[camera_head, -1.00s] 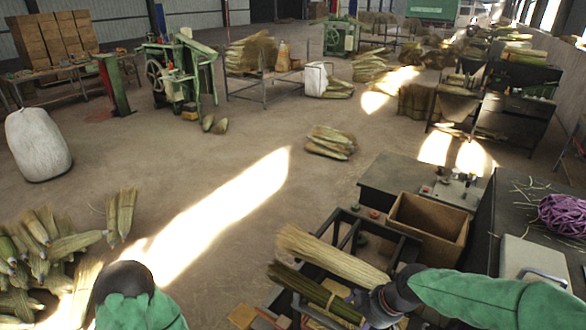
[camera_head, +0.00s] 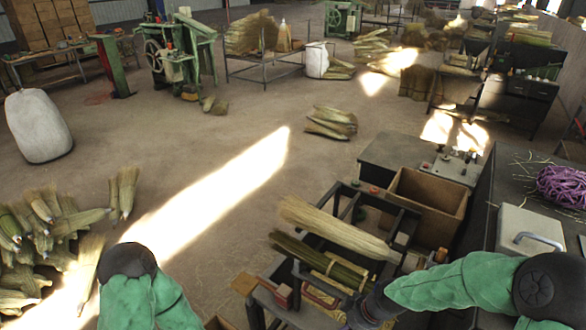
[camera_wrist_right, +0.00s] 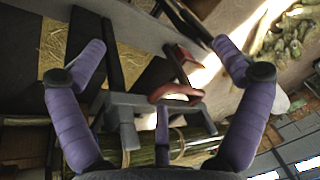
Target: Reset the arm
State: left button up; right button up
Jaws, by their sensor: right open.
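My right gripper (camera_wrist_right: 160,47) is open in the right wrist view, its two purple fingers spread wide with nothing held between them. In the head view my right wrist and gripper (camera_head: 368,308) are at the bottom, beside the dark frame. A green stalk bundle (camera_head: 322,262) lies on that frame, left of the gripper; a tied bundle also shows below the fingers in the wrist view (camera_wrist_right: 150,152). A pale straw bundle (camera_head: 335,228) lies just behind it. My left arm's green sleeve shows at the bottom left; its gripper is out of view.
The dark metal frame (camera_head: 405,232) and a brown open box (camera_head: 428,200) stand close to my right arm. A dark table (camera_head: 500,175) with a purple twine ball (camera_head: 562,186) is at right. Piled broom bundles (camera_head: 38,225) lie at left.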

jog(key=s+a+f+m+b, duration=0.1)
jog(key=s+f+m+b, duration=0.1)
jog(key=f, duration=0.6)
jog(key=s+a+f+m+g+b, duration=0.1)
jog(key=s+a+f+m+b, duration=0.1)
jog(key=s+f+m, duration=0.2)
jog(key=s+a+f+m+b, duration=0.1)
jog(key=s+f+m+b, duration=0.1)
jog(key=s+f, duration=0.5)
notch_tip(320, 180, down, 6)
jog(key=shift+a+m, duration=0.4)
jog(key=shift+m, duration=0.2)
